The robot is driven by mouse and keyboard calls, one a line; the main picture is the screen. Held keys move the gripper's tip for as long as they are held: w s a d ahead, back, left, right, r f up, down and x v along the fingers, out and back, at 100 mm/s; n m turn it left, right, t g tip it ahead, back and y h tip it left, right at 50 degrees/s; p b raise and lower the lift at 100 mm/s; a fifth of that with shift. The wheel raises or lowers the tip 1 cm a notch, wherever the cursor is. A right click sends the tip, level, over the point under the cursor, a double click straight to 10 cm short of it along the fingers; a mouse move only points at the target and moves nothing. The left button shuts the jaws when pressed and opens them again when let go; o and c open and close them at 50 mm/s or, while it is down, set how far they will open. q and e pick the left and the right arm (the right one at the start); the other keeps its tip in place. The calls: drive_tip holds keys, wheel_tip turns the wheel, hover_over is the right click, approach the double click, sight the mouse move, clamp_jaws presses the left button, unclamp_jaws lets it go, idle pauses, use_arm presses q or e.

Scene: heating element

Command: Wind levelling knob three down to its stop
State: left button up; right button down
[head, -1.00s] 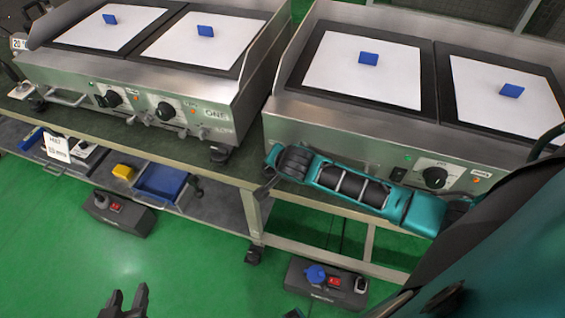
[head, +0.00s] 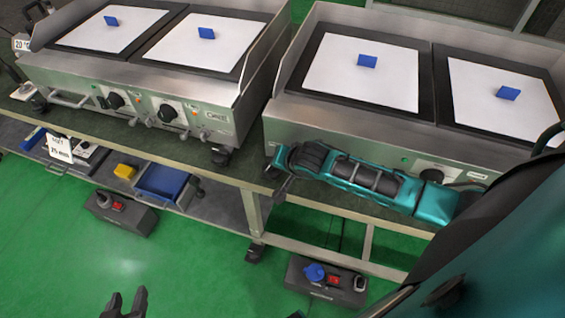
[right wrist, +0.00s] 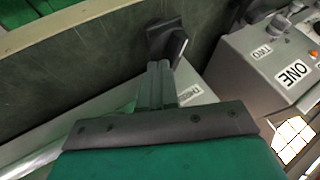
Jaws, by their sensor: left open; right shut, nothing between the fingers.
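In the right wrist view, my right gripper (right wrist: 160,72) is shut and empty, its fingertips close to a black knob (right wrist: 168,38). I cannot tell whether they touch it. A small label (right wrist: 190,93) beside the fingers is too blurred and partly covered to read surely. In the head view, my right gripper (head: 281,188) is by the lower left front corner of the right griddle (head: 318,124); my arm hides the knob there. My left gripper (head: 124,304) is open and empty at the bottom, over the green floor, away from the bench.
The left griddle (head: 190,85), with a black foot (head: 219,155), stands beside the right one on a bench (head: 160,140). The lower shelf holds a blue bin (head: 162,183) and a yellow block (head: 125,171). Dark boxes (head: 325,284) lie on the floor.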

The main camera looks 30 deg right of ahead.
drive_tip(key=shift+w+d+r+p, duration=0.1)
drive_tip(key=shift+p, duration=0.55)
drive_tip(key=shift+w+d+r+n+y+p, duration=0.1)
drive_tip(key=shift+w+d+n+y+p, duration=0.15)
drive_tip(key=shift+n+y+p, duration=0.25)
drive_tip(key=shift+n+p, duration=0.3)
drive_tip(key=shift+p, duration=0.05)
drive_tip(key=shift+w+p, duration=0.2)
drive_tip(key=shift+p, duration=0.2)
drive_tip(key=shift+d+f, duration=0.1)
drive_tip(key=shift+f, duration=0.1)
drive_tip(key=shift+w, duration=0.1)
